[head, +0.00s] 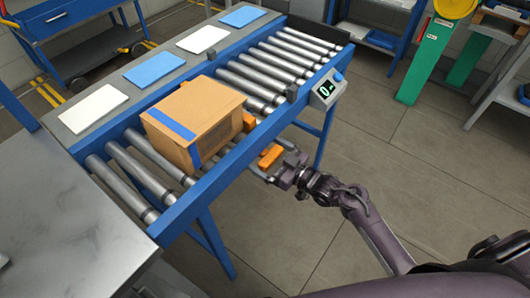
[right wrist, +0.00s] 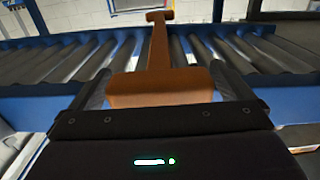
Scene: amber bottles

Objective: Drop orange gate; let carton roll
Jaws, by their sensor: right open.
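The orange gate (head: 271,156) is at the near blue rail of the roller conveyor (head: 224,165). Its handle block sticks out from the rail, and another orange part shows beside the carton. The brown carton (head: 199,112) with blue tape sits on the rollers, just left of that part; I cannot tell whether they touch. My right gripper (head: 267,163) is open at the handle. In the right wrist view the gate's handle (right wrist: 160,91) lies between the spread fingers of the right gripper (right wrist: 164,84), with its bar running away over the rollers. My left gripper is out of view.
Rollers right of the gate are bare, up to a dark end stop (head: 324,34). A small display box (head: 327,90) stands on the near rail, right of my gripper. White and blue pads lie along the far side. A metal table (head: 52,222) fills the lower left.

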